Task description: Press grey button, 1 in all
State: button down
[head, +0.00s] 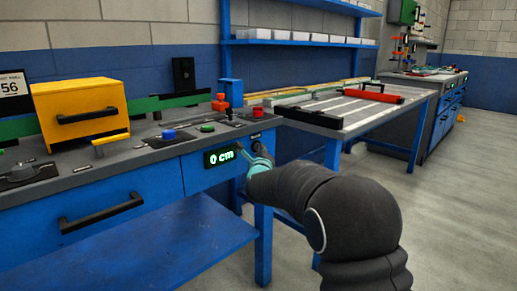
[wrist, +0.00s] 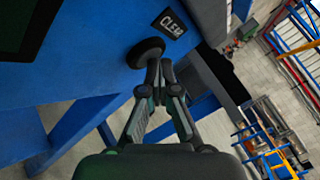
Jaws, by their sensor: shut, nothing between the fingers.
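A dark grey round button (wrist: 145,53) sticks out from the blue front panel (wrist: 75,45) in the wrist view, beside a small dark label (wrist: 169,23) whose readable letters start with "CLEA". My gripper (wrist: 160,74) is shut and empty. Its fingertips overlap the lower right edge of the button in the picture; I cannot tell whether they touch it. In the head view my gripper (head: 250,153) is at the right end of the bench front, just right of a green display (head: 220,157) reading "0 cm". There the button is mostly hidden or too small to make out.
The bench top holds a yellow box (head: 80,112), a blue button (head: 168,134), a green button (head: 207,128) and red parts (head: 220,104). A second table (head: 345,112) with a red tool (head: 378,93) stands behind to the right. The floor (head: 450,210) at right is clear.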

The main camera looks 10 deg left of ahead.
jog(key=shift+d+b, duration=0.1)
jog(key=shift+b, duration=0.2)
jog(key=shift+s+d+b, duration=0.5)
jog(key=shift+d+b, duration=0.05)
jog(key=shift+b, duration=0.35)
jog(key=s+d+b, duration=0.1)
jog(key=d+b, duration=0.1)
jog(key=s+d+b, duration=0.2)
jog(key=b, duration=0.1)
dwell(0.7)
